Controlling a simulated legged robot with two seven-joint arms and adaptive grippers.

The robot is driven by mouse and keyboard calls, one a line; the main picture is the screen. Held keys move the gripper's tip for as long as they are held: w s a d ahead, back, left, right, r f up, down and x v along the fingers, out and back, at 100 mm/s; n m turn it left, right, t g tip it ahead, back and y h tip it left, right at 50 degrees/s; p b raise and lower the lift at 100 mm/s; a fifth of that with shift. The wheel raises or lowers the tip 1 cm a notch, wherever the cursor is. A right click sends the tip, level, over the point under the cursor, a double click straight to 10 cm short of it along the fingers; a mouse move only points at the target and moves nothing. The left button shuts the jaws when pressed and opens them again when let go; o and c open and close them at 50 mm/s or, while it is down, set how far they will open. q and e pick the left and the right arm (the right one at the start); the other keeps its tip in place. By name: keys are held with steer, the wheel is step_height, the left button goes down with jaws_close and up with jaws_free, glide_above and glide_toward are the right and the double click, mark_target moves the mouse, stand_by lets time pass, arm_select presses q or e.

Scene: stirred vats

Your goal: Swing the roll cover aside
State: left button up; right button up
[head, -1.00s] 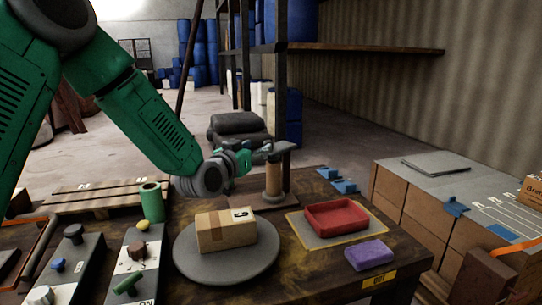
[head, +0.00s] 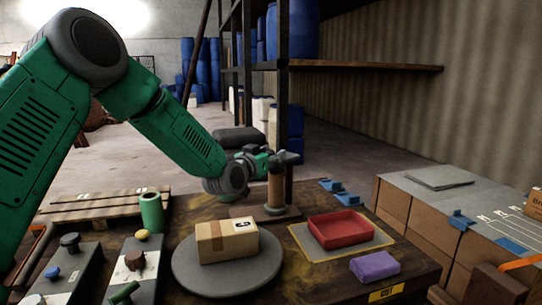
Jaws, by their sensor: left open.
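A tan roll (head: 275,187) stands upright on a dark base at the back edge of the wooden table. A small grey plate, seemingly the roll cover (head: 289,157), shows at the top of the roll and reaches to the right. My left gripper (head: 268,160) is open at the roll's top, just left of the cover. It overlaps the cover's left end in the picture; I cannot tell whether they touch. The wrist hides part of the area left of the roll. My right gripper is not in view.
In front of the roll, a cardboard box (head: 227,240) sits on a round grey plate (head: 192,272). A red tray (head: 341,229), purple block (head: 375,266) and blue clips (head: 338,192) lie to the right. A green cylinder (head: 151,212) and control panels stand at left.

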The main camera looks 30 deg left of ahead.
arm_select(q)
jaws_close()
steer(key=shift+a, duration=0.15)
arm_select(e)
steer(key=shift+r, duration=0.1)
